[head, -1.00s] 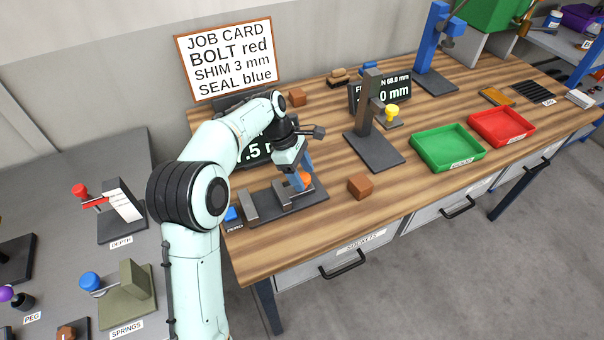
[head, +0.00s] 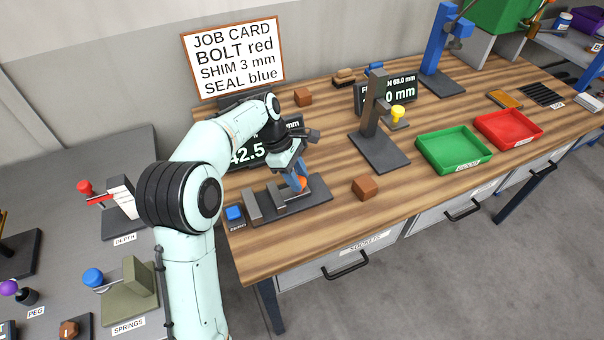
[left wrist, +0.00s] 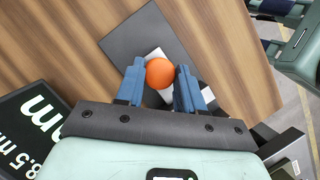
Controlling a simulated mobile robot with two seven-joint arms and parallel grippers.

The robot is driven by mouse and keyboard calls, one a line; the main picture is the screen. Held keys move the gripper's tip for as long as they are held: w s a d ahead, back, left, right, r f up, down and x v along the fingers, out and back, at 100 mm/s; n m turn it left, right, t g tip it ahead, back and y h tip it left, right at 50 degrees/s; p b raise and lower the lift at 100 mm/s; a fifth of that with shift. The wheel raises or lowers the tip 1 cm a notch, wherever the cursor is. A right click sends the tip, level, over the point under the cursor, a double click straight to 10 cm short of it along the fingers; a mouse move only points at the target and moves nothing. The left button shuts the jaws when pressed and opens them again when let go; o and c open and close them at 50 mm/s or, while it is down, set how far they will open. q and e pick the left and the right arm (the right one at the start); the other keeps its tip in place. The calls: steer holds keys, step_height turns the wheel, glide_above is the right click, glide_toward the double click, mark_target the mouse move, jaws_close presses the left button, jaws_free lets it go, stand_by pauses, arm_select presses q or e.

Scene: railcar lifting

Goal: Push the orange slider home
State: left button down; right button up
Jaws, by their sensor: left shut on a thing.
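The orange slider knob (head: 300,184) sits on a dark gauge base (head: 318,192) near the front left of the bench. My left gripper (head: 296,178) reaches down over it with blue fingers. In the left wrist view, the round orange knob (left wrist: 159,73) is between the fingertips of my left gripper (left wrist: 160,80), which are shut on it. The slider's grey jaw (head: 275,198) stands a short gap to the right of the fixed grey block (head: 253,206). My right gripper is not in view.
A dark readout (head: 250,153) behind the gauge is partly hidden by my arm. A blue button (head: 234,213) is left of the base. A brown block (head: 365,187) lies to the right, before a dark stand (head: 378,150). Green (head: 453,148) and red (head: 508,130) trays are farther right.

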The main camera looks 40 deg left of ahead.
arm_select(q)
steer(key=c, duration=1.1)
jaws_free()
steer(key=shift+s+a, duration=0.1)
steer(key=shift+s, duration=0.05)
steer(key=o, duration=0.4)
steer(key=shift+s, duration=0.15)
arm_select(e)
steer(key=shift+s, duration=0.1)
arm_select(q)
steer(key=shift+a+r, duration=0.1)
steer(key=shift+r, duration=0.1)
steer(key=p+v, duration=0.3)
steer(key=v, duration=1)
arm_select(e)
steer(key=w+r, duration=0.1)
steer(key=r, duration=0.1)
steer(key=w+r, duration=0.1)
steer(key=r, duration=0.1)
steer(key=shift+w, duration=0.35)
arm_select(q)
steer(key=shift+f, duration=0.1)
